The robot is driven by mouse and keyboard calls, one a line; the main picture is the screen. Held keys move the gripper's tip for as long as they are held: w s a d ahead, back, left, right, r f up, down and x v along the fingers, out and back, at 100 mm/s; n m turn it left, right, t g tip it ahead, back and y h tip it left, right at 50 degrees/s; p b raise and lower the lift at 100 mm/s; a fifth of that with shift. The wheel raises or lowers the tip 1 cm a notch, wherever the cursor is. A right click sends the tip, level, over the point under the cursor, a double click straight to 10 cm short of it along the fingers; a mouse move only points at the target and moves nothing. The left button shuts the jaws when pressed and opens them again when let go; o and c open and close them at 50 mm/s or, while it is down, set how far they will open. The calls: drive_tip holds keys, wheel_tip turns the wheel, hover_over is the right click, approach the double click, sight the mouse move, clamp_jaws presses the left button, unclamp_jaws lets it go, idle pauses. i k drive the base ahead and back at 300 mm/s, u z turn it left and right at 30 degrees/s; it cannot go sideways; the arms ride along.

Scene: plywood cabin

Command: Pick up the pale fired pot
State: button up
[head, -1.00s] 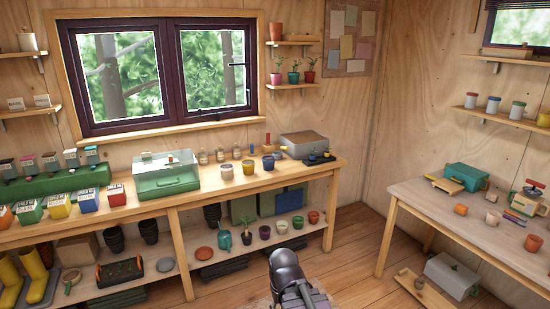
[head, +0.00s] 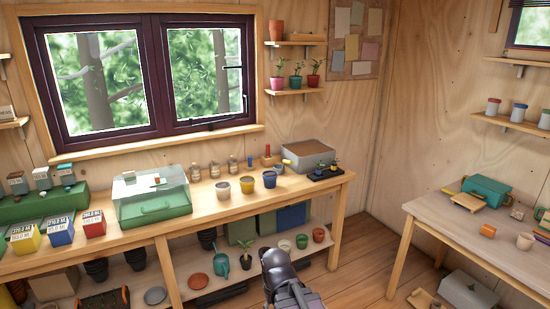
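A small pale, cream-pink pot (head: 525,241) stands upright on the right-hand table (head: 450,222), right of an orange pot (head: 488,231). Another pale pot (head: 223,190) with dark contents stands on the long bench, and a whitish pot (head: 285,246) is on its lower shelf. I cannot tell from the picture alone which of these is fired. No gripper fingers show.
The long bench (head: 135,237) under the window carries a green propagator box (head: 152,205), pots and a grey bin (head: 308,154). The right table also holds a teal case (head: 487,188). Bare floor (head: 355,270) lies between bench and table. A grey box (head: 468,292) sits under the table.

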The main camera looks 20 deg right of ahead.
sight(525, 242)
drive_tip(key=i, duration=1.55)
drive_tip(key=u, duration=0.6)
drive_tip(key=k, duration=0.1)
drive_tip(key=z, duration=2.6)
drive_tip(key=i, duration=0.5)
drive_tip(key=z, duration=0.1)
